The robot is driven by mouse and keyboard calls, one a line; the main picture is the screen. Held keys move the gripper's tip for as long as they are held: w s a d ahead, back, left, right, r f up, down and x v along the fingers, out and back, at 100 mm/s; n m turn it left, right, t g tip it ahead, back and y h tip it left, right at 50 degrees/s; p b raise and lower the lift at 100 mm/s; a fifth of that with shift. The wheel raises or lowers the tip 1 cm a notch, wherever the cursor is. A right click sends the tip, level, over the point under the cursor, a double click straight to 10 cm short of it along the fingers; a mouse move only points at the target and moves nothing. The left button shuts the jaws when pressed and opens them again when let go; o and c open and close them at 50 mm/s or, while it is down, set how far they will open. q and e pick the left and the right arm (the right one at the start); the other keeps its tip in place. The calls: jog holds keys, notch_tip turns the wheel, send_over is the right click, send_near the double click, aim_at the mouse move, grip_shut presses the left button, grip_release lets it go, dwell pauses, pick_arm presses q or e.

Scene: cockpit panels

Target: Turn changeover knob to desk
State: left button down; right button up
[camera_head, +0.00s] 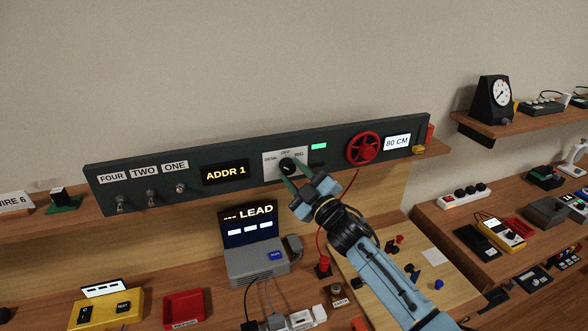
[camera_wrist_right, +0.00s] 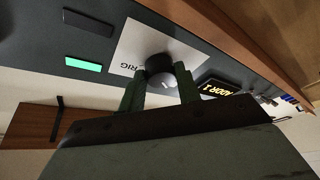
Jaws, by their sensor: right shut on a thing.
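The changeover knob (camera_head: 287,165) is a small round black knob on a white plate (camera_head: 271,172) in the dark panel. The plate reads DESK at left, OFF at top and RIG at right. My right gripper (camera_head: 287,174) is at the knob, shut on it. In the right wrist view the knob (camera_wrist_right: 161,70) sits between the two green fingers (camera_wrist_right: 159,90), with a light mark on its face. The fingers partly hide it, and I cannot tell its exact setting. My left gripper is not in view.
The panel (camera_head: 230,150) also bears toggle switches (camera_head: 151,195), an ADDR 1 display (camera_head: 225,172), a green light (camera_head: 319,146), a red handwheel (camera_head: 364,148) and an 80 CM display (camera_head: 397,142). A grey LEAD device (camera_head: 256,266) stands below, left of my right arm.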

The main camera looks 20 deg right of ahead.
jog(key=shift+n+p, duration=0.3)
jog(key=shift+n, duration=0.4)
jog(key=o, duration=1)
jog(key=b+v, duration=0.1)
jog(key=v, duration=0.5)
jog(key=b+v, duration=0.1)
jog(key=v, duration=0.6)
jog(key=shift+s+d+r, duration=0.2)
jog(key=shift+d, duration=0.1)
